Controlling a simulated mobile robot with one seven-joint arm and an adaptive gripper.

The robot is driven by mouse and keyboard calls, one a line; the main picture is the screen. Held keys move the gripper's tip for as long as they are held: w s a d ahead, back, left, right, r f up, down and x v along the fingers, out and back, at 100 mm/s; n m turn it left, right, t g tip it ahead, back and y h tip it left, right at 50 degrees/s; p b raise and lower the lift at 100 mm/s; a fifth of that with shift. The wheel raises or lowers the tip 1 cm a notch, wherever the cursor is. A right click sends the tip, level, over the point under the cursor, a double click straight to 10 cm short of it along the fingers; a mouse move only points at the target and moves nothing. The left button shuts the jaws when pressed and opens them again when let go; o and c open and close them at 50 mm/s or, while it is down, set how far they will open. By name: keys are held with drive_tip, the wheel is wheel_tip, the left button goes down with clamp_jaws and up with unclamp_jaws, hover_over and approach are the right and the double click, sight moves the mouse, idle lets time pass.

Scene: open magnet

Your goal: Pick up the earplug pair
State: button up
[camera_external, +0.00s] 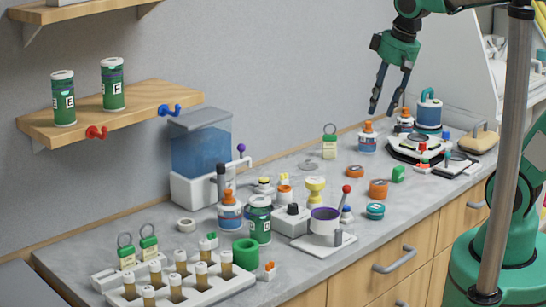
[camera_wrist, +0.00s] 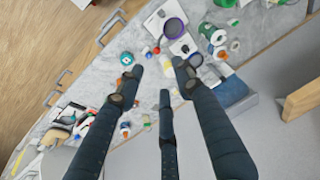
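I cannot single out the earplug pair with certainty. Small orange pieces that might be it include one by the green ring (camera_external: 268,270) at the front of the counter and a red-orange one by the black-and-white device (camera_external: 423,165) at the far end. My gripper (camera_external: 383,110) hangs with its fingers down above the far part of the counter, near the wall. Its fingers are apart with nothing between them. In the wrist view, my gripper (camera_wrist: 156,77) shows three spread dark fingers, with the counter well below them.
The grey counter (camera_external: 190,262) is crowded. A white vial rack (camera_external: 205,292) stands in front, a blue-water tank (camera_external: 200,150) by the wall. A wooden shelf (camera_external: 150,98) holds green canisters.

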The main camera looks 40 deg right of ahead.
drive_tip(key=w+a+f+g, duration=0.2)
drive_tip(key=w+a+f, duration=0.1)
drive_tip(key=w+a, duration=0.35)
drive_tip(key=n+g+h+p, duration=0.2)
drive_tip(key=g, duration=0.3)
hover_over(268, 264)
drive_tip(key=w, duration=0.4)
wheel_tip(268, 264, down, 21)
drive_tip(key=shift+w+a+r, duration=0.15)
drive_tip(key=shift+w+r, duration=0.05)
drive_tip(key=shift+b+x, duration=0.45)
drive_tip(key=shift+x, duration=3.85)
drive_tip(key=shift+w+a+f, duration=0.1)
drive_tip(key=shift+a+f, duration=0.05)
drive_tip(key=shift+a+b+x, duration=0.15)
drive_tip(key=shift+b+x, duration=0.05)
drive_tip(key=shift+x, duration=1.05)
drive_tip(key=shift+a+b+x, duration=0.1)
drive_tip(key=shift+b+x, duration=0.1)
drive_tip(key=shift+x, duration=1.05)
